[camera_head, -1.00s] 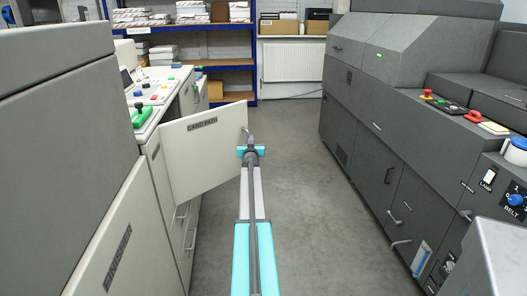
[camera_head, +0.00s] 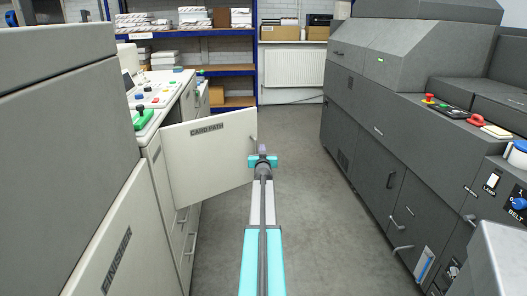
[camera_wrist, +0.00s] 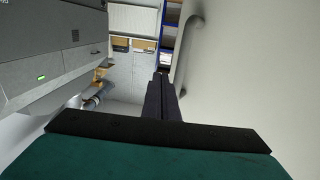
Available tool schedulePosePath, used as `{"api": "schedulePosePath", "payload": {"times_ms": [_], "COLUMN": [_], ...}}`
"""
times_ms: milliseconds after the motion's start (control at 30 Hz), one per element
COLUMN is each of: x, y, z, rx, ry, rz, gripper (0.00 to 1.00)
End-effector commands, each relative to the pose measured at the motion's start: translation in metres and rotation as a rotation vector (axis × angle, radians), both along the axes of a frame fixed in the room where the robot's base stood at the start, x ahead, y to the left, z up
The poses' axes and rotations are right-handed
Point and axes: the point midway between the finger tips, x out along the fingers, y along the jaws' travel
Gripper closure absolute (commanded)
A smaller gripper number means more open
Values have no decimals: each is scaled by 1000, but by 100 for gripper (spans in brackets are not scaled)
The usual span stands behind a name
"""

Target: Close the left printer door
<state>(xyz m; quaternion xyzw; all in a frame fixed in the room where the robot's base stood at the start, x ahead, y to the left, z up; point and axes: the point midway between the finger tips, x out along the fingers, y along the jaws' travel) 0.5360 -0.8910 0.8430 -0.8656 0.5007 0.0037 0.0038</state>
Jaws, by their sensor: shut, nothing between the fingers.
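The printer door (camera_head: 208,158), a cream panel labelled CARD PATH, stands swung open into the aisle from the left machine. Its bar handle (camera_head: 254,146) is near its free edge; it also shows in the wrist view (camera_wrist: 187,55). My gripper (camera_head: 262,152) is at the door's free edge, just beside the handle. In the wrist view my gripper's dark fingers (camera_wrist: 161,95) are together and empty, with the door (camera_wrist: 255,65) close on the right. I cannot tell whether they touch the door.
A dark grey machine (camera_head: 395,130) with handles and buttons lines the right side. The grey floor (camera_head: 300,160) between is clear. Blue shelving (camera_head: 215,75) and a radiator (camera_head: 293,68) stand at the back.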

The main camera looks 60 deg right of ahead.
Motion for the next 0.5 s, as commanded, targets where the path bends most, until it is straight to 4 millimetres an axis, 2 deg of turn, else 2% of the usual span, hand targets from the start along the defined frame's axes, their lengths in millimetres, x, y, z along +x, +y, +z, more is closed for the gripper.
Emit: {"api": "schedulePosePath", "payload": {"times_ms": [200, 500], "x": [-11, -12], "y": [6, 6], "z": [1, 0], "rx": [0, -1], "ry": [0, -1], "rz": [1, 1], "gripper": [100, 100]}}
